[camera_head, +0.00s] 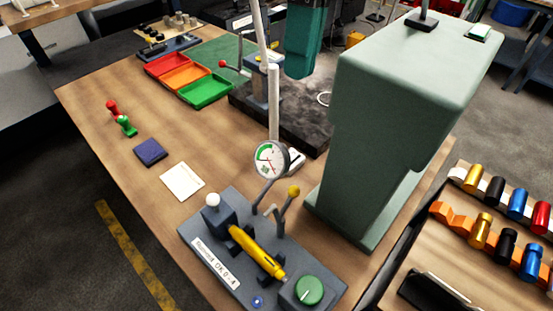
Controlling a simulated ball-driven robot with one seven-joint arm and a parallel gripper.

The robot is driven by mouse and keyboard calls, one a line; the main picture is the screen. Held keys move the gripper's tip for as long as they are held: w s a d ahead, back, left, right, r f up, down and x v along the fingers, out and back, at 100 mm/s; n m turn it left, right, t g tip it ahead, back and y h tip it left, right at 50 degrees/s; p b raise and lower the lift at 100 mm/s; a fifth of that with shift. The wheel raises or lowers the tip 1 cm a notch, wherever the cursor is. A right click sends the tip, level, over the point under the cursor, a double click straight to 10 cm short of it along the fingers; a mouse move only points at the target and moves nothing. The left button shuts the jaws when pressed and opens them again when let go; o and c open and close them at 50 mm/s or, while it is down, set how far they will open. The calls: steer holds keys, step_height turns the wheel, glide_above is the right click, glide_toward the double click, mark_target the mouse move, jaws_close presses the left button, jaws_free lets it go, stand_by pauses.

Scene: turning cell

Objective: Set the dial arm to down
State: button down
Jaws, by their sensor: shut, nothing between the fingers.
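The dial gauge (270,159) has a round white face with green and red marks. It hangs at the lower end of the jointed pale rod arm (274,105), whose lower rod runs nearly straight down in the picture. A thin stem runs down from the gauge toward the grey fixture (222,279). I cannot tell whether its tip touches anything. A yellow shaft-like part (256,250) lies in the fixture. The upper end of the rod arm leaves the top of the picture. My gripper is not in view.
A large grey-green machine housing (385,150) stands right of the gauge. The fixture has a white knob (213,200), a yellow-knobbed lever (293,191) and a green dial (309,290). Red, orange and green trays (205,91) lie at the back.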

steer(key=p+x, duration=0.1)
steer(key=x, duration=1.8)
steer(key=shift+s+a+f, duration=0.15)
steer(key=shift+f, duration=0.2)
